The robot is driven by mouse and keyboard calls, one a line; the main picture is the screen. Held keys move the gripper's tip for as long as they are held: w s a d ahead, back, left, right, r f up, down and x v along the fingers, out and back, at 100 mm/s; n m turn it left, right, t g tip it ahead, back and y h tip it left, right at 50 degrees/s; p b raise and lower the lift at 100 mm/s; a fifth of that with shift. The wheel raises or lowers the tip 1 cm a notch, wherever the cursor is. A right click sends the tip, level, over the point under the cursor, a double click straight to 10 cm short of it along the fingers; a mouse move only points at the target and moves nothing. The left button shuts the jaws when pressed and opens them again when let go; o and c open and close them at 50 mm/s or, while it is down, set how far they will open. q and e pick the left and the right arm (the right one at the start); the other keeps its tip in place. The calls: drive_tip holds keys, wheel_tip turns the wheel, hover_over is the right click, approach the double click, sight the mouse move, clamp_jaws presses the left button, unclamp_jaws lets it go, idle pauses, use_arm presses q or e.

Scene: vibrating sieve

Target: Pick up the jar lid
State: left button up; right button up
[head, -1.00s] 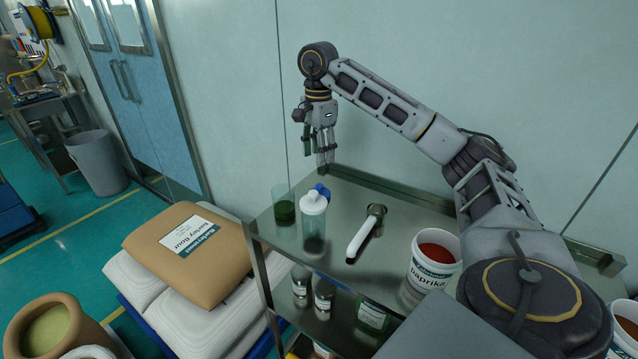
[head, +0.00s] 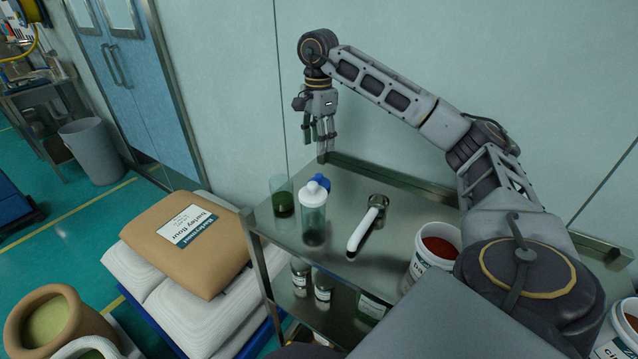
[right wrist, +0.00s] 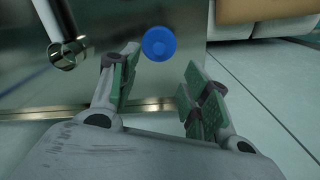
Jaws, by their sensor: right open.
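A round blue lid (head: 321,181) is at the shelf's back left in the head view, partly hidden behind a clear jar with a white lid (head: 313,193). I cannot tell whether it lies on the shelf or sits on something. In the right wrist view the blue lid (right wrist: 158,43) shows whole, beyond and between the fingertips, not touched. My right gripper (head: 325,142) hangs fingers down above the shelf's back left corner. In the right wrist view the gripper (right wrist: 158,78) is open and empty. My left gripper is out of view.
The metal shelf (head: 285,238) has a raised rim along the wall. A green-filled glass (head: 282,198) stands left of the jar. A white-handled scoop (head: 365,228) and a paprika tub (head: 430,255) are to the right. A flour bag (head: 175,250) lies left of the shelf.

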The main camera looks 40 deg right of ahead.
hover_over(319, 175)
wheel_tip(319, 175, down, 6)
drive_tip(key=shift+r, duration=0.2)
drive_tip(key=shift+f, duration=0.65)
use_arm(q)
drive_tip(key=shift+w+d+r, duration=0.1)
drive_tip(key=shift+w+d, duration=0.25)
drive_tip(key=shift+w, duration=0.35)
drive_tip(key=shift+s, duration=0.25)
use_arm(e)
drive_tip(key=shift+f, duration=2.6)
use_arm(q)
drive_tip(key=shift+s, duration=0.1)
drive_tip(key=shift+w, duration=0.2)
use_arm(e)
drive_tip(key=c, duration=1)
